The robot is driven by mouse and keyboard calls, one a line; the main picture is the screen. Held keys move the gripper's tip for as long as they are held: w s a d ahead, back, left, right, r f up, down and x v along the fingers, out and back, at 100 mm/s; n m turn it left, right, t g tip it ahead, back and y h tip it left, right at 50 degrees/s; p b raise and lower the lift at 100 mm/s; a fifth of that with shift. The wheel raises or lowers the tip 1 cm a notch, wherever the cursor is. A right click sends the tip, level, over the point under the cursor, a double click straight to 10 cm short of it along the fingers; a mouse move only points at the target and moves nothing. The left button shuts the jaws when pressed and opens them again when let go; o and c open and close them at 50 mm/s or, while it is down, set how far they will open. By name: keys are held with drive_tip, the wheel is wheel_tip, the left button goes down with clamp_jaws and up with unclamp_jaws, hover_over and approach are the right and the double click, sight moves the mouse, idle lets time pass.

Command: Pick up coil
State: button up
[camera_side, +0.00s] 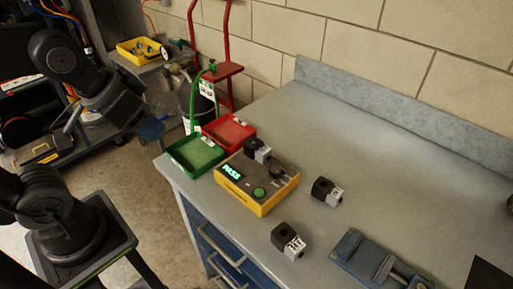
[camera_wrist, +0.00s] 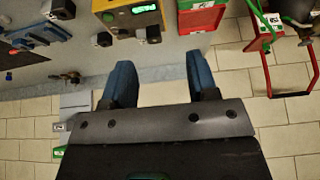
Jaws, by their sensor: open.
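Three coils, black blocks with grey labelled ends, show in the side view. One coil (camera_side: 256,149) sits at the back edge of the yellow tester (camera_side: 258,206), whose green display reads PASS. A second coil (camera_side: 326,191) lies on the bench right of the tester, and a third (camera_side: 289,240) lies nearer the front edge. My gripper (camera_side: 152,128) is at the left, beyond the bench's left end and away from all the coils. In the wrist view its blue fingers (camera_wrist: 160,82) are spread apart with nothing between them.
A green tray (camera_side: 194,172) and a red tray (camera_side: 246,128) stand left of the tester. A blue-grey vise (camera_side: 352,243) lies at the front right. A red hand truck (camera_side: 227,69) stands beyond the bench. The bench's back right is clear.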

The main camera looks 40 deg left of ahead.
drive_tip(key=o, duration=0.3)
drive_tip(key=shift+o, duration=0.2)
drive_tip(key=m+g, duration=0.6)
drive_tip(key=m, duration=1.2)
hover_over(258, 144)
wheel_tip(258, 144, down, 4)
wheel_tip(258, 144, down, 14)
drive_tip(key=shift+s+r, duration=0.1)
